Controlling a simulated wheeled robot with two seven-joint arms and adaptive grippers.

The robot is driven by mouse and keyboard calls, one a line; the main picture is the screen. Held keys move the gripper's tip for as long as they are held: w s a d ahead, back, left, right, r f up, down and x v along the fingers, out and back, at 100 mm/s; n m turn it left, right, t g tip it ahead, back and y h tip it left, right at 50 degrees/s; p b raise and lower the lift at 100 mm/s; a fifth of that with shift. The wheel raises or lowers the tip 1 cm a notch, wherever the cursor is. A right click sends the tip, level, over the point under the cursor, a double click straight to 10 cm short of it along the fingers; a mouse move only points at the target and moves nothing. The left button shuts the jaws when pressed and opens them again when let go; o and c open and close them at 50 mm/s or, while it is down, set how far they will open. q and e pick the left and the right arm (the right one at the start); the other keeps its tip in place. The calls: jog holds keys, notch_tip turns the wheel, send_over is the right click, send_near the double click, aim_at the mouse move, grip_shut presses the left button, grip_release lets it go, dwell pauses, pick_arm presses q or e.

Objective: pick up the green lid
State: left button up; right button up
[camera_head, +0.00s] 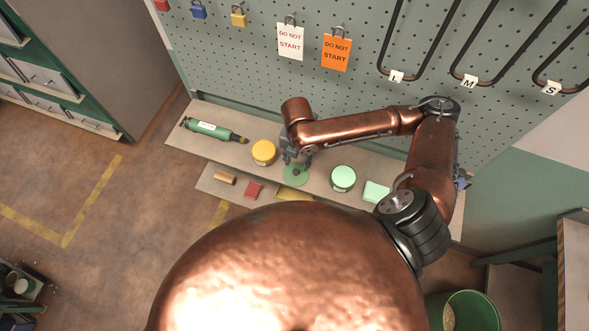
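A flat, round green lid (296,176) lies on the narrow shelf (325,189) below the pegboard. My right gripper (293,160) points down at the lid's far edge and hides part of it. The fingers are small and dark here, so I cannot tell whether they are open or shut, or whether they touch the lid. A pale green round container (343,178) stands just right of the lid. My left gripper is not in view.
A yellow round container (264,152) stands close left of my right gripper. A green bottle-like tool (211,130) lies farther left. A red block (253,189), a tan piece (224,178) and a yellow piece (291,193) lie in front; a pale green block (375,192) is right.

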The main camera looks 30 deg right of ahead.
aim_at(296, 171)
jog(key=shift+a+f, duration=0.1)
jog(key=shift+f, duration=0.4)
notch_tip(296, 171, down, 5)
jog(key=shift+r, duration=0.1)
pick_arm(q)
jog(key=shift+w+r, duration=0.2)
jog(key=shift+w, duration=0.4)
pick_arm(e)
jog(key=shift+a, duration=0.1)
jog(key=shift+c, duration=0.4)
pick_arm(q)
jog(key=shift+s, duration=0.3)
pick_arm(e)
grip_shut()
